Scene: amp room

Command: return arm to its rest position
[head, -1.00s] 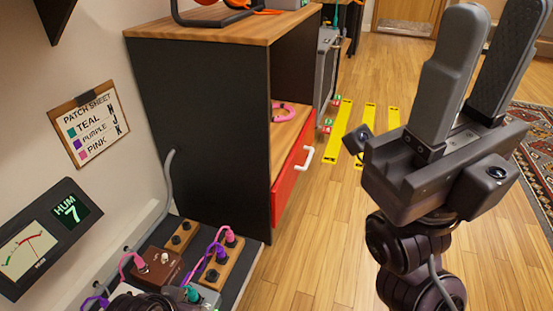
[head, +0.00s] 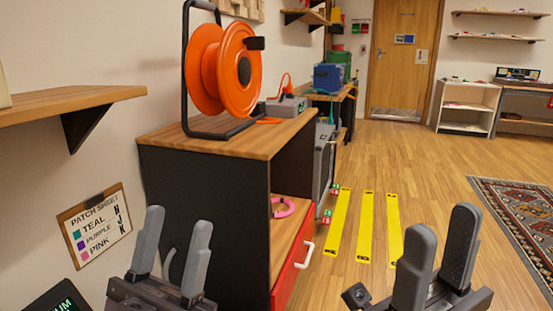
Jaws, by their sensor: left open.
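My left gripper (head: 177,222) points up at the bottom left of the head view, in front of the dark cabinet side. Its two grey fingers stand apart with nothing between them. My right gripper (head: 443,224) points up at the bottom right, over the wooden floor. Its grey fingers are also apart and empty. Both arms below the grippers are cut off by the frame's lower edge.
A dark cabinet (head: 200,205) with a wooden top carries an orange cable reel (head: 222,70). Its red drawer (head: 292,272) is at right. A wall shelf (head: 70,104) juts out at left. Yellow strips (head: 365,225) and a rug (head: 520,220) lie on open floor.

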